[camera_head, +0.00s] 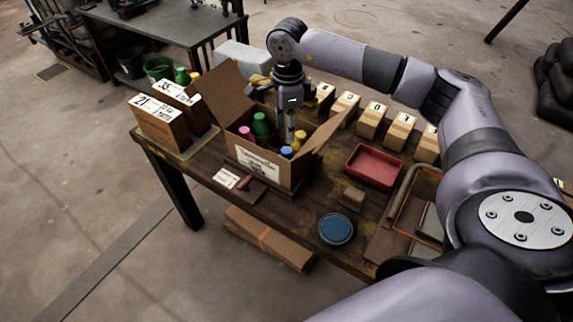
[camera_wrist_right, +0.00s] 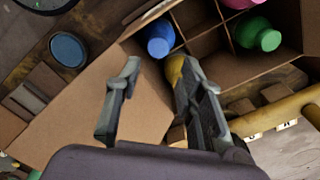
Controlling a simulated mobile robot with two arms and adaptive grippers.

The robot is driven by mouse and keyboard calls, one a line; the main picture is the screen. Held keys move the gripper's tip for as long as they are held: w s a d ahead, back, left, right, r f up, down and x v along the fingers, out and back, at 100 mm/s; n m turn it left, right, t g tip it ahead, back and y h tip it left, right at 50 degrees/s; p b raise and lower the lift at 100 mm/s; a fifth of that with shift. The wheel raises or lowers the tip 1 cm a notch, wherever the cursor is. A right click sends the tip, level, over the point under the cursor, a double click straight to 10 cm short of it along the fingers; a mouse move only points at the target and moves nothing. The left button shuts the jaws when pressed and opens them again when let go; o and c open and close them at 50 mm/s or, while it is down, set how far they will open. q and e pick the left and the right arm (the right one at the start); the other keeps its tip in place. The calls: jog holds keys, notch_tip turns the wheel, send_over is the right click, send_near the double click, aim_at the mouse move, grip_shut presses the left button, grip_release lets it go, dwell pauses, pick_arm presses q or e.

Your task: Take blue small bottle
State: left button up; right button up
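The small blue bottle (camera_head: 286,152) stands in the near right part of an open divided cardboard box (camera_head: 262,172). In the right wrist view the blue bottle (camera_wrist_right: 161,39) shows beyond the fingertips, near the box wall. My right gripper (camera_wrist_right: 158,72) is open and points down over the box, with no bottle visibly held. A yellow bottle (camera_wrist_right: 174,70) is partly hidden behind one finger. In the head view my right gripper (camera_head: 290,132) is above the bottles, beside the yellow bottle (camera_head: 301,136). My left gripper is not in view.
Green (camera_head: 260,123) and pink (camera_head: 246,132) bottles share the box. Its raised flaps (camera_head: 215,95) stand around the opening. A red tray (camera_head: 374,166), a blue round dish (camera_head: 335,229) and several numbered blocks (camera_head: 371,120) are on the table.

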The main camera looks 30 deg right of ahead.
aim_at(286, 150)
notch_tip(286, 150, down, 2)
jog(key=shift+a+f, duration=0.1)
jog(key=shift+f, duration=0.05)
notch_tip(286, 150, down, 4)
jog(key=shift+s+a+f+p, duration=0.15)
jog(key=shift+p, duration=0.8)
jog(key=shift+f, duration=0.45)
grip_shut()
jog(key=shift+r, duration=0.1)
